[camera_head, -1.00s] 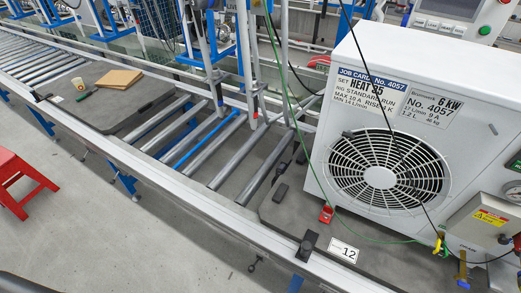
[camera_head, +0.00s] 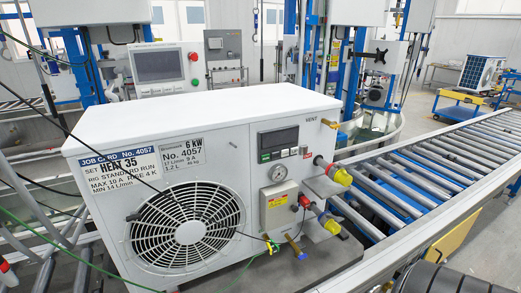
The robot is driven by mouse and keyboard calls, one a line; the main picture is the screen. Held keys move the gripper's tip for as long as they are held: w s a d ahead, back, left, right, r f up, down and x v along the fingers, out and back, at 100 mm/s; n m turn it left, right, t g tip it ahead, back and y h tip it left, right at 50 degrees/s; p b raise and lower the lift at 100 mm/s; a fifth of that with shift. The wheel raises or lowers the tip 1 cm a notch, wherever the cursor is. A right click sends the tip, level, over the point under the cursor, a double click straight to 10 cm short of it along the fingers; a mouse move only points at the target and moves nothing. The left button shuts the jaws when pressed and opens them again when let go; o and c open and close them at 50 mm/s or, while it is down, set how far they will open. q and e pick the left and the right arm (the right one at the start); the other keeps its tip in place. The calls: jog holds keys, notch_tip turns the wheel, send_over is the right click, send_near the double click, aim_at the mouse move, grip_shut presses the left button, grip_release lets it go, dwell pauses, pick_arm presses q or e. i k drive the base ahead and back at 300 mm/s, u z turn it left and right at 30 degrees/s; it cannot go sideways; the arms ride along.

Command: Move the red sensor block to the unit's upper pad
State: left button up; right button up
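A small red part (camera_head: 304,201) is beside the grey box, and a red fitting (camera_head: 319,161) is at a yellow-ended connector. I cannot identify a separate red sensor block; the floor in front of the unit's left corner is outside the view. I cannot tell which surface is the upper pad. Neither gripper is in view.
A roller conveyor (camera_head: 430,168) runs off to the right. Yellow-ended connectors (camera_head: 340,176) stick out from the unit's right side. A green cable (camera_head: 100,268) and black cable cross its front. A control screen (camera_head: 158,66) stands behind. The unit's top is clear.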

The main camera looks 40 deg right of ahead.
aim_at(304, 201)
jog(key=z, duration=1.65)
